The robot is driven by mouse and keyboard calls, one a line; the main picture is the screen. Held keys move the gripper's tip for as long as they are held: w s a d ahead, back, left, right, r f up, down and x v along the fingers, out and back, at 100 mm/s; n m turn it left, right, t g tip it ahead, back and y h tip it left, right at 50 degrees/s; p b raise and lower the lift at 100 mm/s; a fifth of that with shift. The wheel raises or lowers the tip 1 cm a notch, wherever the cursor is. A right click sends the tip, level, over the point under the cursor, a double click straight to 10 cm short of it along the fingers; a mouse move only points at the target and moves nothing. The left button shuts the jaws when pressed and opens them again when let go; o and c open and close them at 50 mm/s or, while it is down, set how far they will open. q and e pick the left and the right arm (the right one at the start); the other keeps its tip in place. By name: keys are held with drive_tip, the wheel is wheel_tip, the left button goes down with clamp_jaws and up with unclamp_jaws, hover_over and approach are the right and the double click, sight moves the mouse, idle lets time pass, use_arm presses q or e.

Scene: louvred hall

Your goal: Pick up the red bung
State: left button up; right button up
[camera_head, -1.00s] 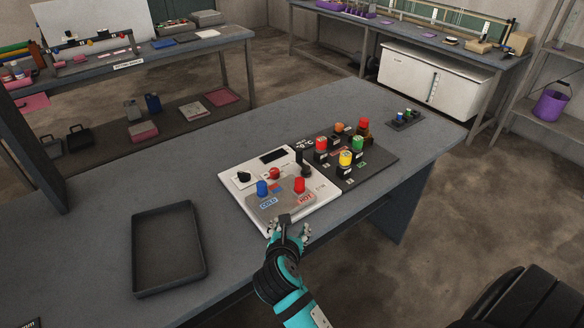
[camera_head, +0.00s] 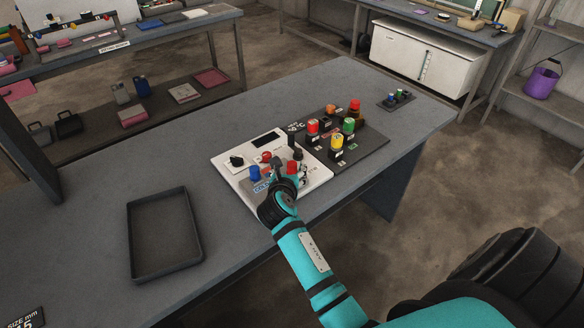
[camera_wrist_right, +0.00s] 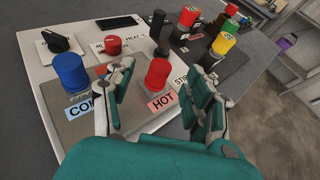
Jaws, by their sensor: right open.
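A red bung-like cylinder (camera_head: 292,167) stands upright at the HOT label on the white panel (camera_head: 318,180); it also shows in the right wrist view (camera_wrist_right: 158,73). My right gripper (camera_head: 286,174) is over the front of that panel. In the wrist view the right gripper (camera_wrist_right: 167,80) is open, with one finger left of the red cylinder and one right. No grip on it shows, and I cannot tell whether a finger touches it. A blue cylinder (camera_wrist_right: 70,72) stands to its left at the COLD label. My left gripper is not in view.
A red knob (camera_wrist_right: 113,44) and a black knob (camera_wrist_right: 57,41) stand behind on the panel. A dark board (camera_head: 362,140) with several coloured capped pieces is to the right. An empty dark tray (camera_head: 196,228) lies left. Bare tabletop separates tray and panel.

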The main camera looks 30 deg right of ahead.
sight(292, 165)
drive_tip(key=shift+p+x, duration=0.5)
drive_tip(key=shift+x, duration=2.2)
drive_tip(key=shift+s+f, duration=0.1)
drive_tip(key=shift+s, duration=0.05)
drive_tip(key=shift+c, duration=0.4)
drive_tip(key=shift+c, duration=1.1)
clamp_jaws()
